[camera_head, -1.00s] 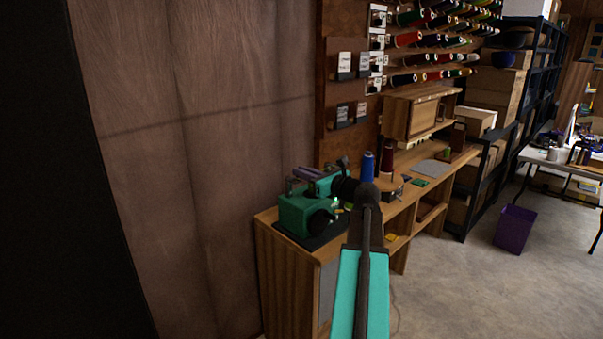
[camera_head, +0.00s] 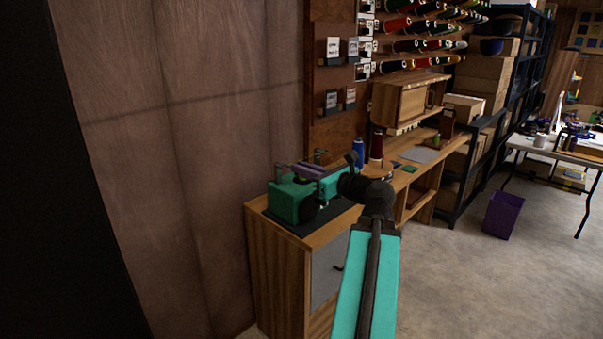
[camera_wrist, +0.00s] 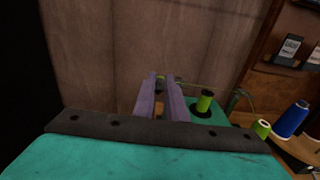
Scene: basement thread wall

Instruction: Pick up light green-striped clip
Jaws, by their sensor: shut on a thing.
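My gripper (camera_wrist: 161,84) has two purple fingers, drawn close together in the wrist view. A small, partly hidden light green thing, taken to be the light green-striped clip (camera_wrist: 162,78), shows between the fingertips. Its stripes are too small to make out. In the head view my gripper (camera_head: 308,170) is above the teal sewing machine (camera_head: 289,203) at the near end of the wooden bench. The clip cannot be made out there.
A green spool (camera_wrist: 205,102) stands close right of the fingers. A blue spool (camera_head: 358,153) and a dark red spool (camera_head: 376,146) stand on the bench (camera_head: 268,262). A wooden wall (camera_head: 190,150) is close behind. Open floor (camera_head: 460,285) lies to the right.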

